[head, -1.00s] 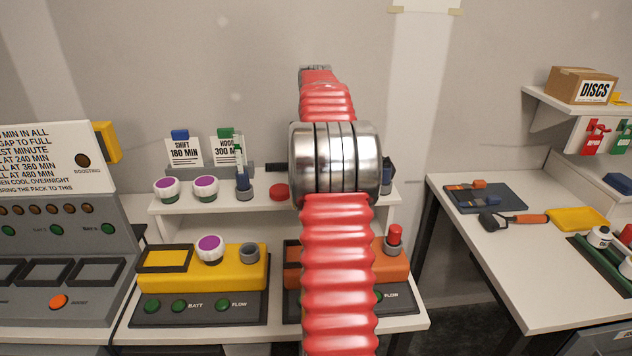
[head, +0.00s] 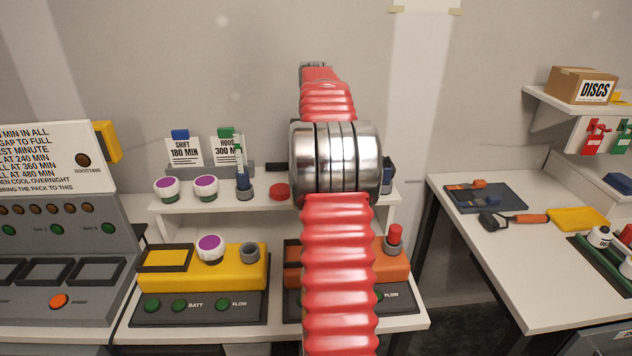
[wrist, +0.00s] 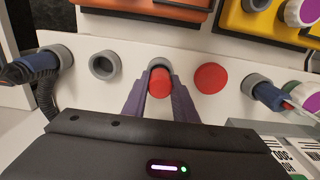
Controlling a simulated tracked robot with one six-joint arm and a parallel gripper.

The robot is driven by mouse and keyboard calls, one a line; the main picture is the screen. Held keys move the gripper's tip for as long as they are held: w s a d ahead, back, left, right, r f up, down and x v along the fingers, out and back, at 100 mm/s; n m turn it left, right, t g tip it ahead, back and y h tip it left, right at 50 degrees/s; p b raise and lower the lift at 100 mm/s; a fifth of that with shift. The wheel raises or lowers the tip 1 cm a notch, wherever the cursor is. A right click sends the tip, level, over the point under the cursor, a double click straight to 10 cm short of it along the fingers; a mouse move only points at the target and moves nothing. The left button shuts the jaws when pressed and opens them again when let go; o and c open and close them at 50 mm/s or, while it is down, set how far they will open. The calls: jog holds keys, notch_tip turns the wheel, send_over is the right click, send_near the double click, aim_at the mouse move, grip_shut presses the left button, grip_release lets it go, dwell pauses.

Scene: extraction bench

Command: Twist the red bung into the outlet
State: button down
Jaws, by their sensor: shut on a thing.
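In the wrist view my gripper (wrist: 160,100) has its two dark fingers closed on the sides of a red bung (wrist: 160,79). The bung is at a grey ring (wrist: 158,63) on the white shelf. The ring's rim shows behind the bung; I cannot tell how deep the bung sits. In the head view my arm hides gripper, bung and this ring. Another red piece (head: 395,234) stands in a grey outlet ring (head: 393,249) on the orange unit (head: 390,268).
Beside the held bung are a flat red disc (wrist: 210,78), an empty grey ring (wrist: 105,65) and a ring holding a blue piece (wrist: 268,94). A blue plug with a black hose (wrist: 40,65) is at the wrist view's left. The yellow unit (head: 259,271) stands below the shelf.

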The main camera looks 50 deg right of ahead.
jog(key=shift+r, duration=2.65)
